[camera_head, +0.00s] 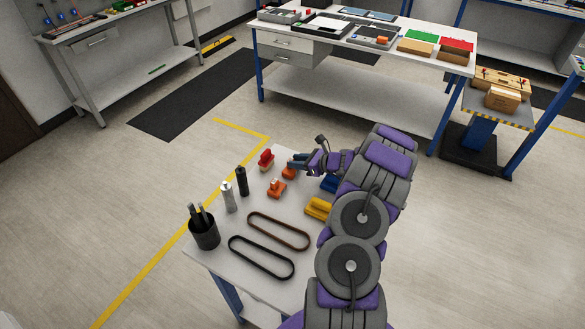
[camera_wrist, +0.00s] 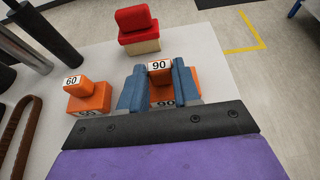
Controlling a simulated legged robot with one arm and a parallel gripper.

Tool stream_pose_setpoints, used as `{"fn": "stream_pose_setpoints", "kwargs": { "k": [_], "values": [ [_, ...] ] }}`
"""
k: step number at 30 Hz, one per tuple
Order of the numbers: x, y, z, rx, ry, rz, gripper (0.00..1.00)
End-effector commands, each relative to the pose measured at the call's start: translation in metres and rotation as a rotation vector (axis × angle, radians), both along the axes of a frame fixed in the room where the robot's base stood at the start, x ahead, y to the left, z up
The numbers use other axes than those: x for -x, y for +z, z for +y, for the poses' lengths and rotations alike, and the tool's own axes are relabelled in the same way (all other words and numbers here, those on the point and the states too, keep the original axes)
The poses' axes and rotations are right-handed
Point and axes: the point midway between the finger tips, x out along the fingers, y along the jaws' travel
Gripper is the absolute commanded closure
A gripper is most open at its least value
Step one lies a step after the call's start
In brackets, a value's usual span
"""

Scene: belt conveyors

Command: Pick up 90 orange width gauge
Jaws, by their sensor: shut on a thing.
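The orange width gauge marked 90 (camera_wrist: 160,67) is between my gripper's fingers in the wrist view. Its orange base (camera_wrist: 162,92) shows below the labelled top block, partly hidden by the gripper's dark edge. My gripper (camera_wrist: 159,84) has blue-grey fingers, one against each side of the gauge's top block, and is shut on it. In the head view the gauge (camera_head: 289,173) is at the far end of the small table, partly covered by my gripper (camera_head: 295,164). I cannot tell whether its base touches the table.
An orange gauge marked 60 (camera_wrist: 89,97) stands just left. A red block on a pale base (camera_wrist: 138,28) stands behind. The small table (camera_head: 230,244) also holds two belts (camera_head: 279,231), a silver cylinder (camera_head: 228,197), a black cylinder (camera_head: 242,181), a black cup (camera_head: 203,230) and yellow blocks (camera_head: 318,208).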

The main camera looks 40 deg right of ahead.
Motion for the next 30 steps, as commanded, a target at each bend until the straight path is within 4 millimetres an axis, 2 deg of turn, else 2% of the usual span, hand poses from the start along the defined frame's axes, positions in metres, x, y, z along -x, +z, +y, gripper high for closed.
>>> {"fn": "stream_pose_setpoints", "kwargs": {
  "k": [1, 7, 17, 23, 27, 30],
  "values": [
    [0.000, 0.000, 0.000, 0.000, 0.000, 0.000, 0.80],
    [0.000, 0.000, -0.001, -0.001, 0.000, 0.000, 1.00],
    [0.000, 0.002, -0.001, 0.000, 0.000, 0.000, 1.00],
    [0.000, 0.019, -0.001, 0.000, -0.001, -0.002, 1.00],
    [-0.001, 0.042, -0.001, 0.003, 0.001, -0.004, 1.00],
    [0.012, 0.039, 0.010, -0.006, -0.003, 0.000, 1.00]
  ]
}}
